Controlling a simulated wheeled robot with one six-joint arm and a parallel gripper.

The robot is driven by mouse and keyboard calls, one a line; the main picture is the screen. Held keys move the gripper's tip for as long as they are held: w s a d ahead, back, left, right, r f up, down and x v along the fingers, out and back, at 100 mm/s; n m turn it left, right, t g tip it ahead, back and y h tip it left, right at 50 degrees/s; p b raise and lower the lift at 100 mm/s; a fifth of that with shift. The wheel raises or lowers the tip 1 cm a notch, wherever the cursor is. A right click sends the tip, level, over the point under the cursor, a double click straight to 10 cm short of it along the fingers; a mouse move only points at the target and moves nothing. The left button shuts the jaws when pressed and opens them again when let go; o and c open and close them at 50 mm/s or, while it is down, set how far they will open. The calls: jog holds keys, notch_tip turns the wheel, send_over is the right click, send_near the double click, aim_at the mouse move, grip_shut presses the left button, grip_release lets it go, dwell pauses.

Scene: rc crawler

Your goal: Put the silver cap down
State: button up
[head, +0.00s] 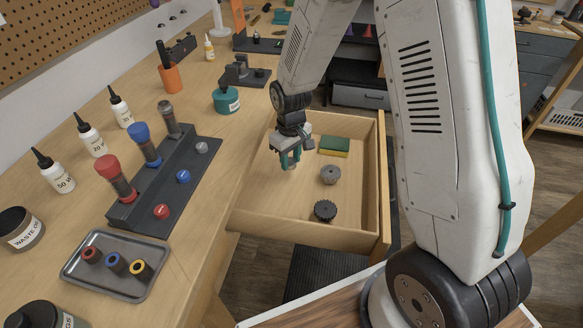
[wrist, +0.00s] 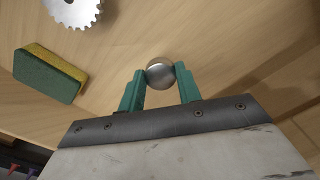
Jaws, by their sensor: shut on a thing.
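My gripper (head: 289,163) is over the open wooden drawer (head: 262,213), toward its left side, pointing down. In the wrist view its two green fingers are shut on the silver cap (wrist: 160,74), a round, shiny metal piece held at the fingertips. In the head view I cannot make the cap out at the fingers. I cannot tell how far it is above the drawer floor. A similar grey cap (head: 201,147) sits at the right end of the black rack (head: 150,200) on the bench.
The rack holds red (head: 162,211) and blue (head: 183,176) caps. A metal tray (head: 116,265) holds colored rings. The drawer's front-left floor is clear.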

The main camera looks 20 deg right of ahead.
aim_at(291, 162)
jog(key=shift+f, duration=1.9)
jog(key=shift+f, duration=0.1)
jog(key=o, duration=1.1)
notch_tip(291, 162, up, 12)
jog(key=shift+f, duration=0.15)
jog(key=s+d+r+m, duration=0.2)
jog(key=s+r, duration=1.1)
jog(key=r, duration=0.2)
jog(key=s+r, duration=0.1)
jog(key=s, duration=0.4)
jog(key=s+d+r+m, duration=0.1)
jog(key=s+r, duration=0.1)
jog(key=s, duration=0.3)
jog(key=s+r+m+t, duration=0.1)
jog(key=s+r, duration=0.1)
jog(key=s, duration=0.3)
jog(key=shift+s+d+r, duration=0.1)
jog(key=shift+s+d, duration=0.1)
jog(key=shift+d, duration=0.15)
